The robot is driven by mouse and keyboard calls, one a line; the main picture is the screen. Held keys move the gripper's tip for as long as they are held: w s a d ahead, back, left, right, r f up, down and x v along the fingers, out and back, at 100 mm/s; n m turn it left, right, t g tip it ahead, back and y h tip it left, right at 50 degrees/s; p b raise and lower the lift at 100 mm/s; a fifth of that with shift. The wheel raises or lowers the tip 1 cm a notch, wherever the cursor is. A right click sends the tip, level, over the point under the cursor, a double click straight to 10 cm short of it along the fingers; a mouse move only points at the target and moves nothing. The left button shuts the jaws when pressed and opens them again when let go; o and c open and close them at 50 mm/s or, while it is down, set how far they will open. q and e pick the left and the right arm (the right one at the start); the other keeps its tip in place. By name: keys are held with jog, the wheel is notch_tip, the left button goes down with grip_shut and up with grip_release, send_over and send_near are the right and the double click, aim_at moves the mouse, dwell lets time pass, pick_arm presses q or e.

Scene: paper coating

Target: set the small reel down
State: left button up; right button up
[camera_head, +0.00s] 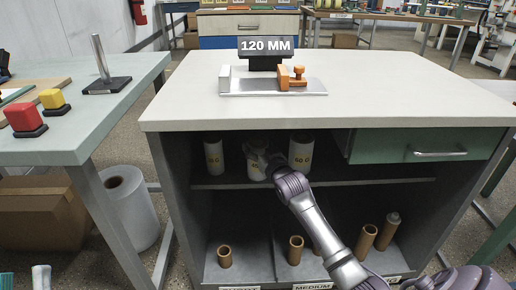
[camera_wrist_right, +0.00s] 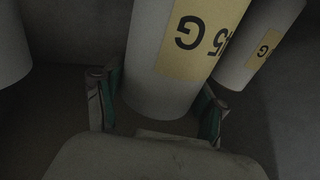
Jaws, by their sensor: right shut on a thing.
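The small reel (camera_head: 256,168) is a white roll with a yellow label, in the cabinet's upper compartment between two other white reels. In the right wrist view the reel (camera_wrist_right: 180,62) stands between the green-padded fingers of my right gripper (camera_wrist_right: 156,104), which is shut on it. In the head view the right gripper (camera_head: 267,164) reaches in from the front and hides part of the reel. I cannot tell whether its base touches the shelf (camera_head: 370,173). My left gripper (camera_head: 22,280) shows only its fingertips at the bottom left corner, apart and empty.
A left reel (camera_head: 213,158) and a right reel (camera_head: 301,152) flank the held one closely. A green drawer (camera_head: 415,147) closes the right side. Brown cores (camera_head: 295,250) stand below. The grey worktop (camera_head: 380,90) above carries a 120 MM sign (camera_head: 266,44).

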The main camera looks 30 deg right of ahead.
jog(key=o, duration=1.7)
jog(key=shift+f, duration=0.1)
